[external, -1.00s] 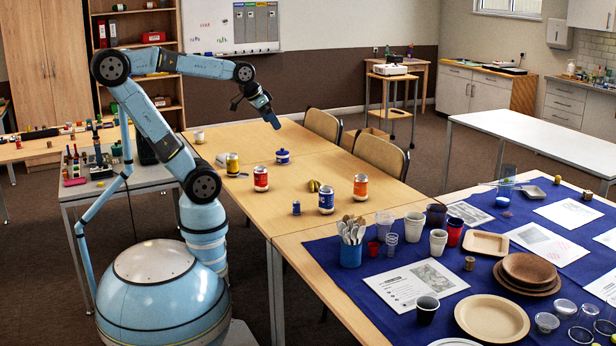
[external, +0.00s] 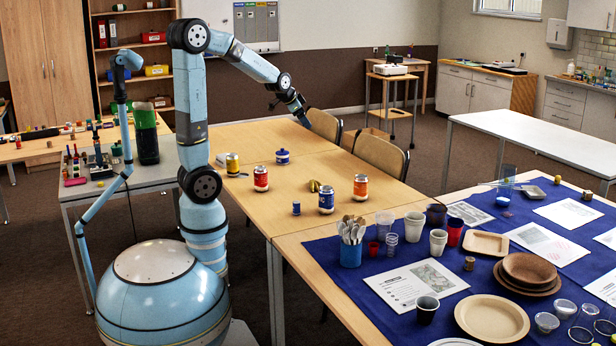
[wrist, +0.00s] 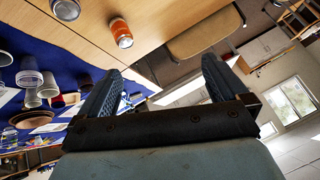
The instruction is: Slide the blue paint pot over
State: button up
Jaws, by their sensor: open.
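The blue paint pot (external: 326,200) stands upright on the wooden table (external: 240,205), a blue jar with a pale lid and a coloured label. An orange paint pot (external: 360,186) stands to its right and slightly behind; it also shows in the wrist view (wrist: 120,32). My gripper (external: 305,122) is in the air at the table's far side, near a chair, well away from the blue pot. In the wrist view its two fingers (wrist: 163,68) are apart with nothing between them. A bluish jar is cut off at that view's top edge; I cannot tell which one it is.
Red (external: 261,178) and yellow (external: 232,164) pots, a lidded blue dish (external: 283,157), a small blue item (external: 296,208) and yellow fruit-like things (external: 314,186) share the table. A utensil holder (external: 350,254) and several cups stand on the blue cloth. Two chairs line the far side.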

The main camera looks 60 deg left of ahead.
jog(key=w+a+f+m+y, duration=0.1)
jog(key=w+a+f+y, duration=0.1)
jog(key=w+a+f, duration=0.35)
jog(key=w+a+f+m+y, duration=0.1)
jog(key=w+a+f, duration=0.1)
jog(key=a, duration=0.6)
jog(key=m+y, duration=0.8)
jog(key=m, duration=0.3)
send_over(280, 156)
jog(key=d, duration=0.7)
notch_tip(280, 156, down, 18)
jog(key=a+f+m+t, duration=0.1)
jog(key=f+m, duration=0.1)
jog(key=a+f+m+t, duration=0.1)
jog(key=a+f+m, duration=0.1)
jog(key=f+m, duration=0.1)
jog(key=a+f+m+t, duration=0.1)
jog(key=a+f+m, duration=0.1)
jog(key=m, duration=0.1)
jog(key=shift+s+a+f+t, duration=0.15)
jog(key=shift+s+f+t, duration=0.1)
jog(key=shift+s+t, duration=0.1)
jog(key=shift+a+f+m+t, duration=0.2)
jog(key=shift+f+m+t, duration=0.25)
jog(key=shift+f+m, duration=0.5)
jog(key=shift+r, duration=0.15)
jog(key=shift+x, duration=2.5)
